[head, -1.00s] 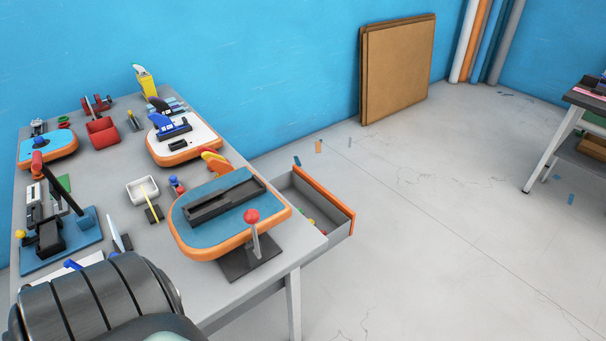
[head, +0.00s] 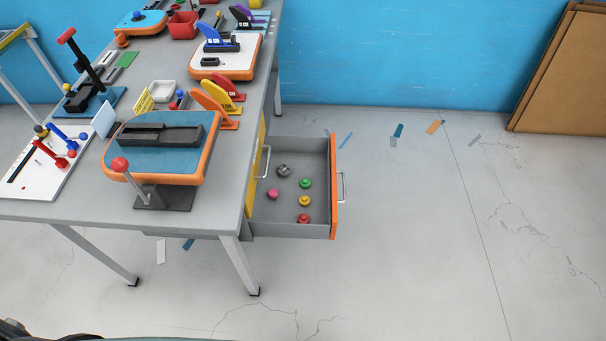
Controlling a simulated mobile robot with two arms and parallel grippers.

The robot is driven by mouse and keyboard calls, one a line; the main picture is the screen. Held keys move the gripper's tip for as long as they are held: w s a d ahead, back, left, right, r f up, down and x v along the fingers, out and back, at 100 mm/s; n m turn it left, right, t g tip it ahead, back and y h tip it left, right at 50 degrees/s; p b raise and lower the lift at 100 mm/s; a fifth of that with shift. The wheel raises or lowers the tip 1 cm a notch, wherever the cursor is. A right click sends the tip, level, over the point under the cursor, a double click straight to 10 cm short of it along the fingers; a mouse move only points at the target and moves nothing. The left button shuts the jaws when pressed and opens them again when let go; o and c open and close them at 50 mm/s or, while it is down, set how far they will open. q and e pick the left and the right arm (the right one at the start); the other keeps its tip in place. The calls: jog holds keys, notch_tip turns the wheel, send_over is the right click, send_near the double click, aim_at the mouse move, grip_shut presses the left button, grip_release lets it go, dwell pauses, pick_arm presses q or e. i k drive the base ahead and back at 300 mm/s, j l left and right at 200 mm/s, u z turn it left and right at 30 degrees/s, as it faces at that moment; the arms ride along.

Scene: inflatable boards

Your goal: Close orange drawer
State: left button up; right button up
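The orange drawer (head: 335,195) is pulled out from the right side of the grey workbench (head: 222,195). Its orange front faces right and carries a metal handle (head: 342,187). Inside its grey tray lie several small coloured knobs, in green, yellow, red and pink, and a dark round part. A yellow drawer front (head: 256,165) with its own handle sits behind it, against the bench. Neither of my grippers shows; only a dark piece of my own body is at the bottom left corner.
On the bench are a blue and orange board (head: 158,165) with a red-knobbed lever, fins, and a white board with red and blue clamps (head: 48,165). Brown panels (head: 560,75) lean on the blue wall. The floor right of the drawer is clear except for small scraps.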

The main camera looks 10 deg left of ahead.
aim_at(312, 158)
jog(key=i+l+u, duration=0.15)
jog(key=l+u, duration=0.25)
jog(key=l, duration=0.4)
jog(key=l+u, duration=0.4)
jog(key=l, duration=0.4)
jog(key=i+l+u, duration=0.3)
jog(key=i+l, duration=0.35)
jog(key=i+j+u, duration=0.15)
jog(key=i+j, duration=0.1)
jog(key=j, duration=0.05)
